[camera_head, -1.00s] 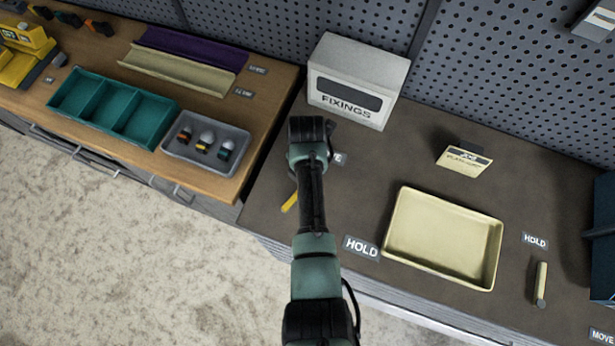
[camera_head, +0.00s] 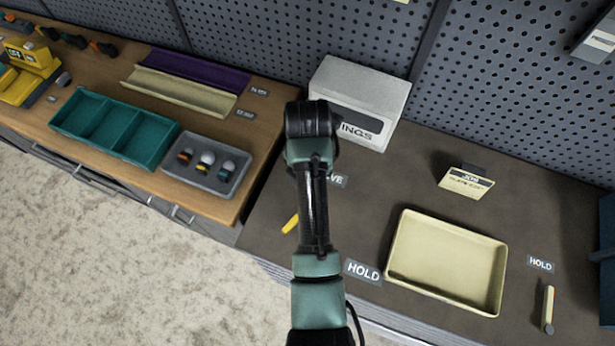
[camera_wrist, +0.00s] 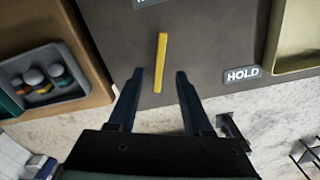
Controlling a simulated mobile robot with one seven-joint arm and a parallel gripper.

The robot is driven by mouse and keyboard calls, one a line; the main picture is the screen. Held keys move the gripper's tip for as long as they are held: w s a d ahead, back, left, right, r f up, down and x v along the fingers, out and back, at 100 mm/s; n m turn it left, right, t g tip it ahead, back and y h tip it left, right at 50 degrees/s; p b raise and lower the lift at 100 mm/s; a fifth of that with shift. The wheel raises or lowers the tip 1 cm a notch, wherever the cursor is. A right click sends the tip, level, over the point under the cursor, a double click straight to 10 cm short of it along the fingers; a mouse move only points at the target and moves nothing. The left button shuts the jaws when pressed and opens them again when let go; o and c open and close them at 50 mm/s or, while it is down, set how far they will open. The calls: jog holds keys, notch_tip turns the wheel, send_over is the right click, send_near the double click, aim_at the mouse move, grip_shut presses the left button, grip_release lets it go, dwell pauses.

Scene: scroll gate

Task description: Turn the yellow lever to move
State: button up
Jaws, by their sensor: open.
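The yellow lever (camera_wrist: 161,62) is a thin bar near the front edge of the dark bench. In the wrist view it lies lengthwise, ahead of and between my fingertips. My gripper (camera_wrist: 159,74) is open and empty, with one dark finger on each side of the lever's near end. I cannot tell whether a finger touches it. In the head view only a short yellow piece of the lever (camera_head: 290,223) shows left of my arm, which hides the rest. A HOLD label (camera_head: 363,271) lies to the right. Another label, ending in "VE" (camera_head: 336,180), is partly hidden by my arm.
A cream tray (camera_head: 397,262) stands to the right on the dark bench, and a FIXINGS box (camera_head: 375,85) stands behind my arm. A second small lever (camera_head: 548,308) is at the far right. The wooden bench at left holds a grey tray (camera_head: 233,187) and a teal tray (camera_head: 60,126).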

jog(key=shift+r, duration=1.75)
